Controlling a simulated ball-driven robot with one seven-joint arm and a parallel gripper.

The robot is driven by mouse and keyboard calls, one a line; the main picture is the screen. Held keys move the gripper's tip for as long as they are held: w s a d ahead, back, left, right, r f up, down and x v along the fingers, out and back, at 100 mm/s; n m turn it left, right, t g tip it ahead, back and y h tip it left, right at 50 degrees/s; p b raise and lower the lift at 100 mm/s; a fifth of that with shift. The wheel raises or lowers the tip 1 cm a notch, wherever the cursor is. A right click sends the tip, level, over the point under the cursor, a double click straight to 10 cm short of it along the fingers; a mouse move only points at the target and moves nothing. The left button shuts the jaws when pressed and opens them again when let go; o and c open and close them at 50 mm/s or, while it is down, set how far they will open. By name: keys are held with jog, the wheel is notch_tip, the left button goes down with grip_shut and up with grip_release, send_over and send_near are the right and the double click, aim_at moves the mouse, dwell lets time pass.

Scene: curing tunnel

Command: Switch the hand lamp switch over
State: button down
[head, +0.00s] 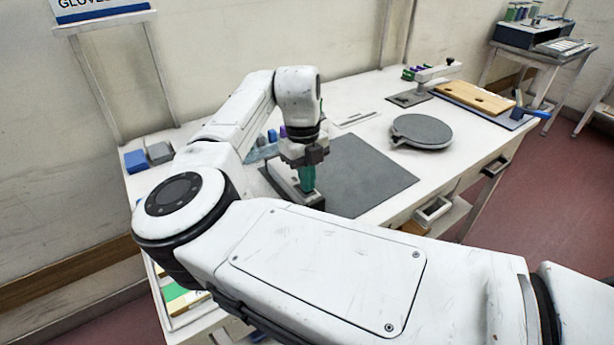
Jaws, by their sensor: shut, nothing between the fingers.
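My gripper (307,187) points down over the near left part of the worktable. Its teal fingers are together with nothing seen between them. A low grey box-like fixture (283,183) lies on the table right under and beside the fingertips. I cannot tell whether the fingertips touch it. It may be the hand lamp or carry its switch, but no switch lever can be made out; the gripper covers part of it.
A dark grey mat (365,180) lies right of the gripper on the white table (352,93). Beyond are a round grey plate (422,130), a white-armed stand (437,73) and a wooden board (475,97). Blue and grey blocks (136,161) sit at the left edge.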

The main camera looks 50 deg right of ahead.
jog(key=shift+f, duration=0.1)
jog(key=shift+s+a+f+t+h, duration=0.15)
jog(key=shift+s+f+t+h, duration=0.25)
jog(key=shift+t, duration=0.5)
jog(key=shift+f, duration=0.2)
jog(key=shift+w, duration=0.1)
jog(key=shift+w+d+r, duration=0.1)
jog(key=shift+w+d, duration=0.15)
jog(key=shift+w, duration=0.4)
